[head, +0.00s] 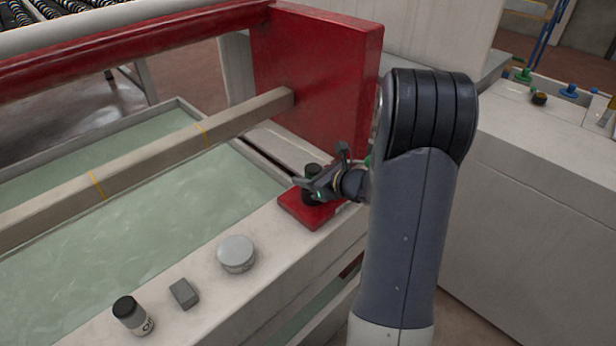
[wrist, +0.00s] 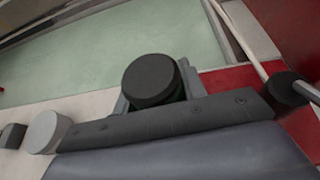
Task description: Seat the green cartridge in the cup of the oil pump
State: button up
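My gripper (head: 318,186) is at the red base (head: 318,216) of the oil pump on the ledge. Its fingers stand on both sides of an upright cylinder with a wide black top (head: 311,170). In the wrist view, the black top (wrist: 150,80) sits between the grey fingers, with a little dark green on its side. I take this to be the green cartridge; most of its body is hidden. The cup is hidden too, so I cannot tell how deep the cartridge stands. A black knob (wrist: 284,88) and a pale rod show at the right of the wrist view.
On the ledge, a round grey tin (head: 237,253), a small grey block (head: 184,293) and a black-capped bottle (head: 132,315) stand left of the pump. A water trough (head: 180,215) lies behind the ledge. A red panel (head: 320,75) rises behind the pump.

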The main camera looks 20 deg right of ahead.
jog(key=o, duration=0.4)
jog(key=shift+o, duration=0.2)
jog(key=shift+r, duration=0.2)
jog(key=p+v, duration=0.2)
jog(key=v, duration=1)
